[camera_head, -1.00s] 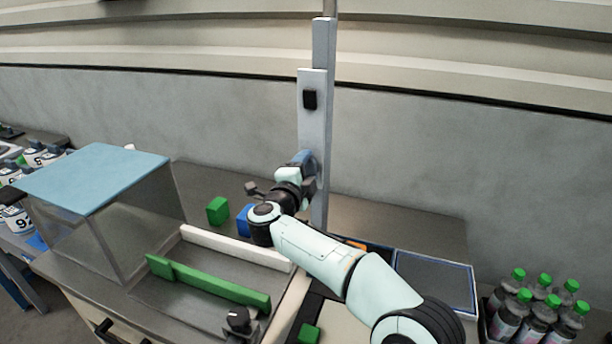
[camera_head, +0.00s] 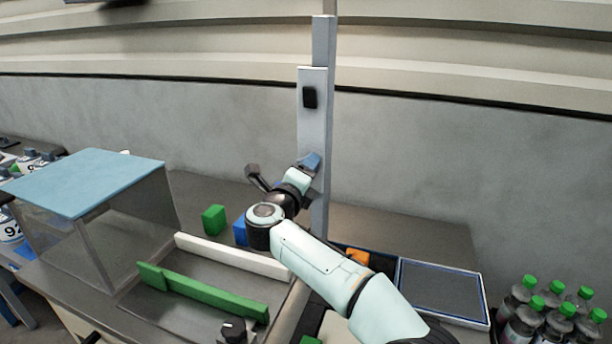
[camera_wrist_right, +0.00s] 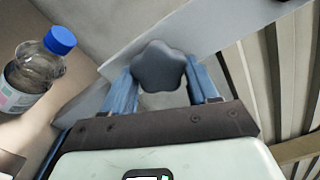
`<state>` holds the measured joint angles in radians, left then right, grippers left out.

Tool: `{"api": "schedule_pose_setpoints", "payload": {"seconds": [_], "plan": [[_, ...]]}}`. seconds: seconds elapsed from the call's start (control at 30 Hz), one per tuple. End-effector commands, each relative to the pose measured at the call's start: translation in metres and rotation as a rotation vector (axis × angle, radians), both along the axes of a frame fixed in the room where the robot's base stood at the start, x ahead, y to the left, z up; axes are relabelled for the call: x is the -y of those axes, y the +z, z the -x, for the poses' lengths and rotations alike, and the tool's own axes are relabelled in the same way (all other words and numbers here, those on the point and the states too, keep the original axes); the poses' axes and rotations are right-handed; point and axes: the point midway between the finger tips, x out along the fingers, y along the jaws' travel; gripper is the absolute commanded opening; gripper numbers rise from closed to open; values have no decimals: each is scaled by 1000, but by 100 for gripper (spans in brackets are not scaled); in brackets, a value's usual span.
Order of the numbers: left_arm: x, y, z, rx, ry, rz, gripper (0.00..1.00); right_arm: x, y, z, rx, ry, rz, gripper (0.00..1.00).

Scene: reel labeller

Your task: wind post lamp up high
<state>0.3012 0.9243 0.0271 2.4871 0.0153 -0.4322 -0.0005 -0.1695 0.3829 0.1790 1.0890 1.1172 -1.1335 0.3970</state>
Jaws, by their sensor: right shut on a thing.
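The pale grey post (camera_head: 314,130) stands upright behind the bench, with a small black part (camera_head: 310,97) on its upper face and a narrower section (camera_head: 323,42) rising above. My right gripper (camera_head: 312,164) is at the post's lower part, its fingers partly hidden by my wrist. In the right wrist view, a dark grey lobed knob (camera_wrist_right: 159,68) sits between the blue fingers of the right gripper (camera_wrist_right: 163,88), which is shut on it. A dark shape (camera_head: 107,3) is cut off at the top edge; I cannot tell whether it is the lamp. My left gripper is not in view.
A clear box with a blue lid (camera_head: 90,182) stands left. Green (camera_head: 214,219) and blue (camera_head: 240,232) blocks, a white bar (camera_head: 230,255) and a green bar (camera_head: 205,295) lie near my arm. Green-capped bottles (camera_head: 550,312) stand right. A blue-capped bottle (camera_wrist_right: 38,68) shows in the wrist view.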

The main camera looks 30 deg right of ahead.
Motion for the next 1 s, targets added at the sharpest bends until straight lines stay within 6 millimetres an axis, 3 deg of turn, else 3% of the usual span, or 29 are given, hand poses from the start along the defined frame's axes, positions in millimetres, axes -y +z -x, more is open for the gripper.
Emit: {"api": "schedule_pose_setpoints", "payload": {"seconds": [0.47, 0.5, 0.57, 0.87, 1.0], "plan": [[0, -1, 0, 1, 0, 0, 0, -1, 0, 0, 9, 2, -10, 28], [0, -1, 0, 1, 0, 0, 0, -1, 0, 0, 9, 2, -10, 69], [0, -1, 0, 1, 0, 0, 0, -1, 0, 0, 9, 1, -8, 83], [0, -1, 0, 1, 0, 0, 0, -1, 0, 1, 8, 1, -8, 83], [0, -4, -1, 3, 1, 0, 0, -11, 0, 9, 9, 4, -8, 83]]}}
